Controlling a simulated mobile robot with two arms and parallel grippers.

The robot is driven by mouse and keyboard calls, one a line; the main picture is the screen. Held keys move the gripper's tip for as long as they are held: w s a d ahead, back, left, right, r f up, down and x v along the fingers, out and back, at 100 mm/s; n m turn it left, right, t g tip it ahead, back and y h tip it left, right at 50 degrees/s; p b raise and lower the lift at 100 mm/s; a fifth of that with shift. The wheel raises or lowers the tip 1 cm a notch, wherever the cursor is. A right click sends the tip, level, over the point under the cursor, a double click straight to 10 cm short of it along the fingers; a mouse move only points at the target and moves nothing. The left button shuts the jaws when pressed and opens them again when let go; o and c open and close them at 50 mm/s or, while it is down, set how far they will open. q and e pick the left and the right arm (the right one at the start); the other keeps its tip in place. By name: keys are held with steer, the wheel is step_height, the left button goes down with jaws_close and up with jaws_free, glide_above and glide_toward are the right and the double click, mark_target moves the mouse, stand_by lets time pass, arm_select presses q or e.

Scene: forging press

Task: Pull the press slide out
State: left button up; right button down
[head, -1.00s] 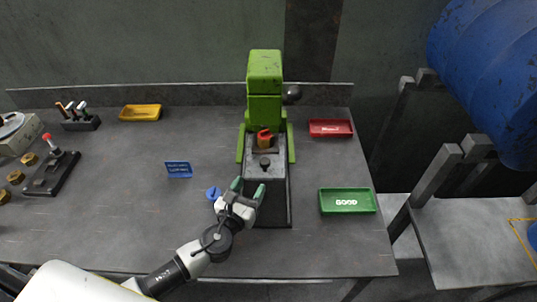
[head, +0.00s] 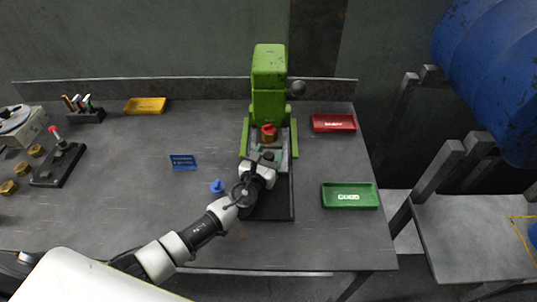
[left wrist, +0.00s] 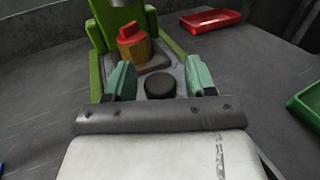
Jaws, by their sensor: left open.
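The green press (head: 269,75) stands at the back of the bench. Its grey slide (left wrist: 178,73) runs forward from the press, with a dark round knob (left wrist: 160,86) on top. The knob also shows in the head view (head: 267,157). A brass piece with a red top (head: 269,132) sits on the slide behind the knob; it also shows in the left wrist view (left wrist: 133,45). My left gripper (left wrist: 160,80) is open, with one green fingertip on each side of the knob and gaps visible between. My right gripper is not in view.
A red tray (head: 334,123) and a green tray (head: 349,196) lie right of the press. A blue sign (head: 183,162) and a small blue object (head: 217,186) are to the left. A yellow tray (head: 145,105) is farther back. The bench front is mostly clear.

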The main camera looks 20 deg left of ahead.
arm_select(q)
jaws_close()
steer(key=s+d, duration=0.1)
steer(key=s, duration=0.3)
steer(key=s+d+p, duration=0.1)
steer(key=s, duration=0.3)
steer(key=s+d, duration=0.1)
steer(key=s, duration=0.3)
steer(key=shift+s+d+p, duration=0.15)
steer(key=shift+d+p, duration=0.1)
steer(key=shift+p, duration=0.05)
jaws_free()
